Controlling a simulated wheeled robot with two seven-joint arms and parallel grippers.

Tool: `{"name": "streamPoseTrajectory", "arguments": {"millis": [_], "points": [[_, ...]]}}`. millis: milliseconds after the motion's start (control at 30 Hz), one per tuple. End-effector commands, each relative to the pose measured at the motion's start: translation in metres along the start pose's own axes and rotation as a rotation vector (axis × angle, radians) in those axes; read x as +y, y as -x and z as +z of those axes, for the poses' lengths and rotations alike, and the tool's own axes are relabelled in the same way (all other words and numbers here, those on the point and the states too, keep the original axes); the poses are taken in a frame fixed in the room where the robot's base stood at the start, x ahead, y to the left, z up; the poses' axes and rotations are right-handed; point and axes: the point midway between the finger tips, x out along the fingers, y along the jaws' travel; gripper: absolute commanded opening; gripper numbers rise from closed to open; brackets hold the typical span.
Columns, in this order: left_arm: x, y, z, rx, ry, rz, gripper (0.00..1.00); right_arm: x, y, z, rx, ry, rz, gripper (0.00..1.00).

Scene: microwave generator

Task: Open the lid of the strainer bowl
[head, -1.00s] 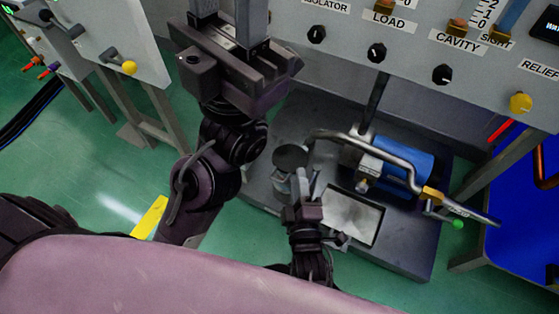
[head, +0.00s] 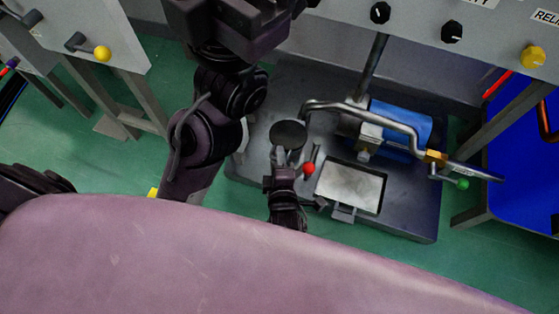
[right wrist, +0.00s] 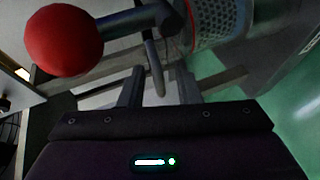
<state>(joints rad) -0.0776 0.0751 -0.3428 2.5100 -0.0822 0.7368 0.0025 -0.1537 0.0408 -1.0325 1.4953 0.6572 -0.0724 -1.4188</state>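The strainer bowl shows in the right wrist view as a perforated metal cylinder (right wrist: 218,22) at the top right. In the head view a dark round disc, seemingly its lid (head: 288,135), sits over it and looks closed. My right gripper (head: 280,158) is just in front of the disc. In the right wrist view its two fingers (right wrist: 158,88) are apart, and a thin grey rod (right wrist: 153,65) stands in line with the gap. I cannot tell whether they touch it. My left gripper's body (head: 235,20) is at the top edge; its fingers are out of frame.
A red ball knob (head: 309,168) is close beside my right gripper and large in the wrist view (right wrist: 63,40). A bent pipe (head: 370,112), blue cylinder (head: 400,128) and recessed tray (head: 383,198) lie to the right. A control panel (head: 420,20) hangs above.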

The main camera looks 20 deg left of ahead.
Motion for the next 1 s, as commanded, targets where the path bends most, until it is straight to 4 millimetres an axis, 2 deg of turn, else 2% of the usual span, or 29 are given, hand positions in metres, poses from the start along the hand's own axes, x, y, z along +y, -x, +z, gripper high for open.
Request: {"name": "streamPoseTrajectory", "arguments": {"millis": [267, 500, 1000], "points": [[0.0002, -0.0011, -0.0001, 0.002, 0.000, 0.001, 0.36, 0.0003, -0.0016, 0.0002, 0.000, 0.000, 0.000, 0.30], [0.0002, -0.0010, -0.0002, 0.002, 0.000, 0.001, 0.36, 0.0002, -0.0014, 0.0003, 0.000, 0.000, 0.000, 0.00], [-0.0006, -0.0070, -0.0013, 0.005, 0.002, 0.000, 0.36, 0.0045, 0.0005, 0.0015, -0.001, -0.005, -0.011, 0.00]]}}
